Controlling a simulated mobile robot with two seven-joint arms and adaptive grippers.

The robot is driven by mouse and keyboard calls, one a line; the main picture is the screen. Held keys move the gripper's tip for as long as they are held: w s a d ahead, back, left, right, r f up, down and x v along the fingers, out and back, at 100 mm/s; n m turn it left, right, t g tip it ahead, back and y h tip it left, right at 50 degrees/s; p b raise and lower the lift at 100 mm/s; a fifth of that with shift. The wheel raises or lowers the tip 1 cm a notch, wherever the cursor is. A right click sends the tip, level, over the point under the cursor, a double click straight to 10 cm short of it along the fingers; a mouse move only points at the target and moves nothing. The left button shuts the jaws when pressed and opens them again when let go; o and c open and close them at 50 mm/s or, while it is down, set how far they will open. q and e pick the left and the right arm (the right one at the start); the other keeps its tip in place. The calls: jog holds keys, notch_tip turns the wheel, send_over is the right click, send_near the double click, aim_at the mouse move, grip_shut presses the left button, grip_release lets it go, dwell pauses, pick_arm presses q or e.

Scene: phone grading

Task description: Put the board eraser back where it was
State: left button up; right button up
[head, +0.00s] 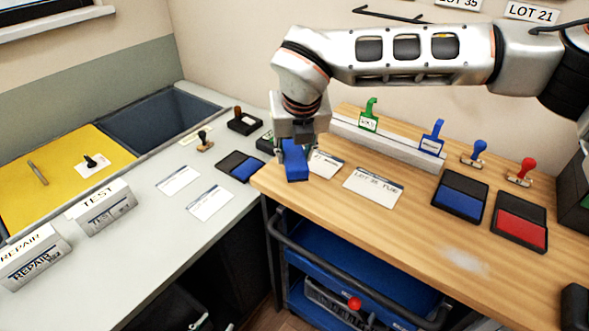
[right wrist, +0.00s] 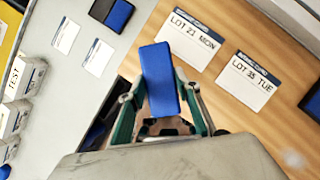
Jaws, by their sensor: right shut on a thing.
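The blue board eraser (head: 296,164) is in the grip of my right gripper (head: 295,148), above the left edge of the wooden table near the gap to the grey counter. In the right wrist view the eraser (right wrist: 160,78) is a plain blue block standing out between the two fingers of the gripper (right wrist: 161,104). The fingers are closed against its sides. Whether its lower end touches the table is hard to tell. My left gripper is not in view.
Lot cards (head: 373,187), a blue ink pad (head: 460,195), a red ink pad (head: 519,221) and stamps (head: 474,153) occupy the wooden table (head: 400,235). A white rail (head: 390,143) holds tags behind. Another ink pad (head: 240,166) is on the grey counter. The front middle is clear, with a pale smudge.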

jog(key=shift+f, duration=2.7)
jog(key=shift+f, duration=0.15)
jog(key=o, duration=1)
